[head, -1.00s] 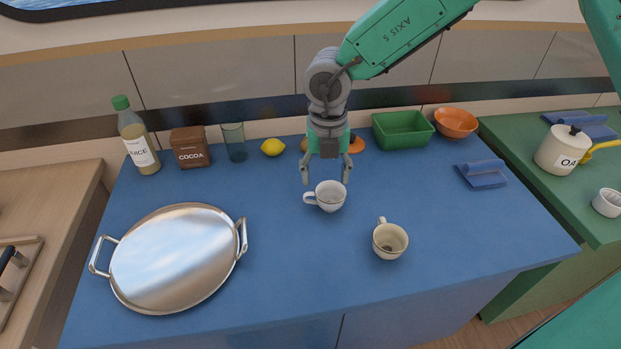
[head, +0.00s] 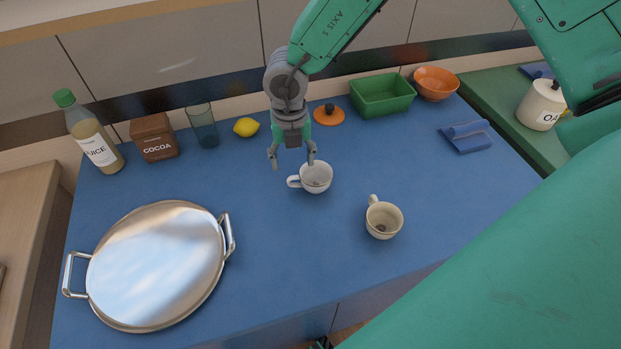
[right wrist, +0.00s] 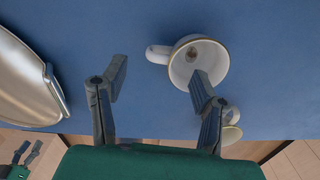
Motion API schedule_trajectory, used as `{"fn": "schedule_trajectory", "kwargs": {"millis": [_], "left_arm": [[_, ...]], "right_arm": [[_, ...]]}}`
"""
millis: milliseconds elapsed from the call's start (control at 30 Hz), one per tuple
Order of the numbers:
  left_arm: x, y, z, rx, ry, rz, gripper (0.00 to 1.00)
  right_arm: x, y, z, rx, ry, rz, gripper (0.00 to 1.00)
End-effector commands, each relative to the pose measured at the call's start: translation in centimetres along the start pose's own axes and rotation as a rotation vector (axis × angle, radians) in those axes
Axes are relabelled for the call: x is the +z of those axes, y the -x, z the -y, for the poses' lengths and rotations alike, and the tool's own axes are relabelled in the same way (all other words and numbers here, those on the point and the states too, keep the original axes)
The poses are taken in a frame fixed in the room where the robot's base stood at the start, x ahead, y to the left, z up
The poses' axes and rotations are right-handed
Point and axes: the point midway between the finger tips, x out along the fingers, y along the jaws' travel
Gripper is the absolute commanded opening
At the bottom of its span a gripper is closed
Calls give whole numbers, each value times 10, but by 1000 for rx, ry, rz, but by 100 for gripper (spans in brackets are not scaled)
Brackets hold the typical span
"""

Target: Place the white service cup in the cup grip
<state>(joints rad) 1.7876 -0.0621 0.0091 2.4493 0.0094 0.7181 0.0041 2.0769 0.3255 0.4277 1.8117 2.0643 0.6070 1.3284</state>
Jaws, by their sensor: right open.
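The white cup (head: 322,180) stands upright on the blue counter with its handle to the left. It also shows in the right wrist view (right wrist: 222,55). My right gripper (head: 293,161) is open and empty just behind and left of this cup. In the right wrist view its right finger overlaps the cup's mouth; I cannot tell whether they touch. A second, cream cup (head: 384,225) stands nearer and to the right. I cannot make out a cup grip. What may be my left gripper (right wrist: 26,152) is small at the wrist view's lower left.
A silver tray (head: 160,265) lies at the left. A juice bottle (head: 95,140), cocoa box (head: 154,140), glass (head: 203,128), lemon (head: 246,127), orange lid (head: 328,117), green bin (head: 383,95) and orange bowl (head: 436,84) line the back. A folded blue item (head: 467,136) lies right.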

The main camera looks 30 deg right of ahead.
Motion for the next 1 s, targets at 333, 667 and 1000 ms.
{"fn": "schedule_trajectory", "kwargs": {"millis": [333, 667, 1000], "left_arm": [[-3, 7, 2, 3, 0, 2, 38], [-3, 9, 2, 2, 0, 3, 38], [-3, 9, 2, 2, 0, 3, 38]], "right_arm": [[-6, -33, -4, -7, 3, 0, 55], [-4, -61, -2, -1, 0, 2, 55], [-4, -61, -2, -1, 0, 1, 0]]}}
